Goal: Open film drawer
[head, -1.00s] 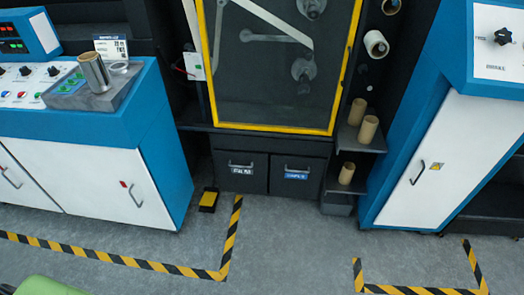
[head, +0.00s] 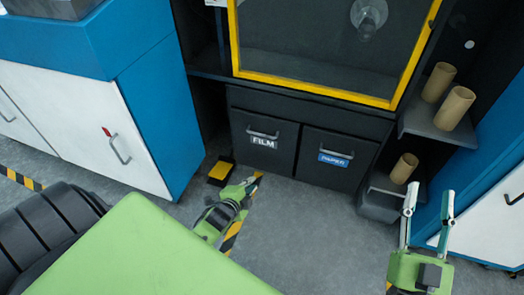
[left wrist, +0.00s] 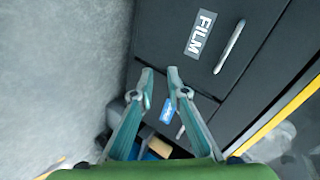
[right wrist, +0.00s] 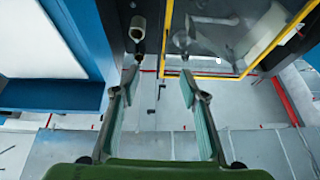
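The film drawer (head: 264,142) is a dark front with a white FILM label and a bar handle (head: 262,134), under the yellow-framed window. It looks closed. In the left wrist view the FILM label (left wrist: 200,33) and handle (left wrist: 229,47) lie beyond the fingertips. My left gripper (head: 254,180) is in front of and below the drawer, apart from the handle; its fingers are parted and empty in the left wrist view (left wrist: 160,75). My right gripper (head: 428,202) is raised at the right with its fingers apart and nothing between them; it also shows in the right wrist view (right wrist: 160,75).
A second drawer with a blue label (head: 337,160) adjoins on the right. Cardboard cores (head: 453,107) stand on a shelf at the right. A yellow pedal (head: 221,171) lies on the floor left of the drawers. Blue-and-white cabinets (head: 110,130) flank both sides.

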